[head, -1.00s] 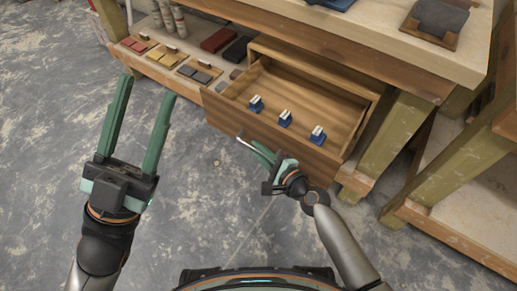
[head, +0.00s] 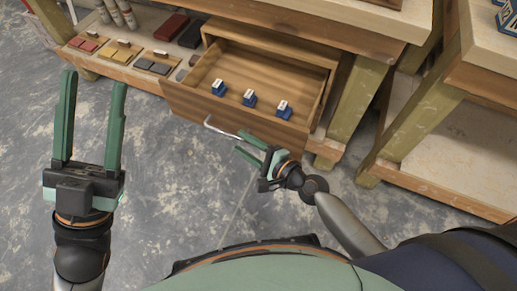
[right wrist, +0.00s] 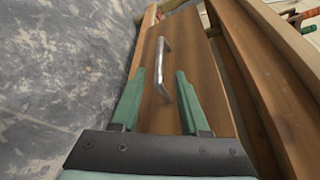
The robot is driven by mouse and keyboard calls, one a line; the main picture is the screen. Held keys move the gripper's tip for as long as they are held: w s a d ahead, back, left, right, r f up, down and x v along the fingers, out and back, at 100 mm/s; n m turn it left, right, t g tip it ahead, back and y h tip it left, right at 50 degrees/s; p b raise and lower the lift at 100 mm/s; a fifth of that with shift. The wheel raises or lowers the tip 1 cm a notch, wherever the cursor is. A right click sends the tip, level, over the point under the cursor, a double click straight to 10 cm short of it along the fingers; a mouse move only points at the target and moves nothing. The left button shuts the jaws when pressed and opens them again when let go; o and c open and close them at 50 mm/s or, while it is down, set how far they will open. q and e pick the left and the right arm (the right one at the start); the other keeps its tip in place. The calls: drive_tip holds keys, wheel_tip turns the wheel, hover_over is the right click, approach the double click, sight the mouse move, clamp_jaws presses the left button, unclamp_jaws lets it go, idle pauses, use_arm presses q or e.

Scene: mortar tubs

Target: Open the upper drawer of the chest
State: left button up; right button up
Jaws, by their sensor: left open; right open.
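The upper drawer (head: 188,106) of the wooden chest stands pulled out, with its inside in view. Several small blue-and-white items, among them one near the middle (head: 249,98), lie in it. Its metal bar handle (head: 222,131) is on the front; it also shows in the right wrist view (right wrist: 160,62). My right gripper (head: 240,144) is open at the drawer front, near the handle's right end. In the right wrist view its fingers (right wrist: 159,76) point along the front, with the handle's near end between or just beyond them; contact cannot be told. My left gripper (head: 93,78) is open and empty over the floor.
A low shelf at the left of the drawer holds coloured sample tiles (head: 122,53), a red block (head: 172,27) and a dark block (head: 191,34). Another wooden bench (head: 450,130) stands at the right. The grey floor (head: 190,190) before the drawer is clear.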

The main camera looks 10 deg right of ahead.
drive_tip(key=v, duration=0.5)
drive_tip(key=shift+s+d, duration=0.2)
drive_tip(key=shift+s, duration=0.15)
